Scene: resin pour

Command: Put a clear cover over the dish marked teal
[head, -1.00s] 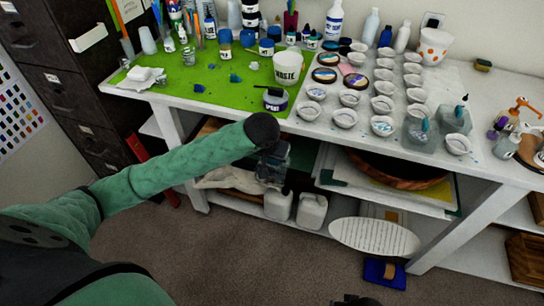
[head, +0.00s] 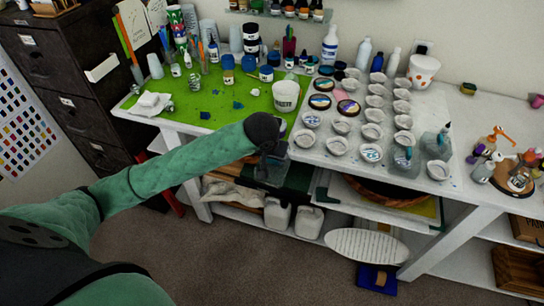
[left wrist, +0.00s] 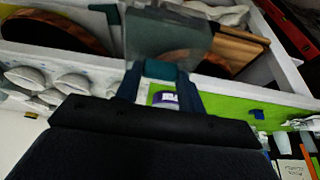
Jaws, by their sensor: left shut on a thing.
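My left gripper (left wrist: 162,92) is shut on the teal handle (left wrist: 165,70) of a clear cover (left wrist: 165,38). In the head view the gripper (head: 272,160) is at the table's front edge, with the cover hanging below its wrist, apart from the dishes. Several small white dishes (head: 373,132) stand in rows on the white tabletop, right of the gripper. Which dish is marked teal cannot be told. Two more clear covers with coloured handles (head: 403,166) (head: 436,148) stand at the right of the rows. My right gripper is not in view.
A green mat (head: 215,105) holds a waste tub (head: 286,97), jars and bottles. Round painted pieces (head: 320,101) lie near the dishes. Bottles (head: 495,140) crowd the right end. A shelf below holds white jugs (head: 308,222). The table's back right is fairly clear.

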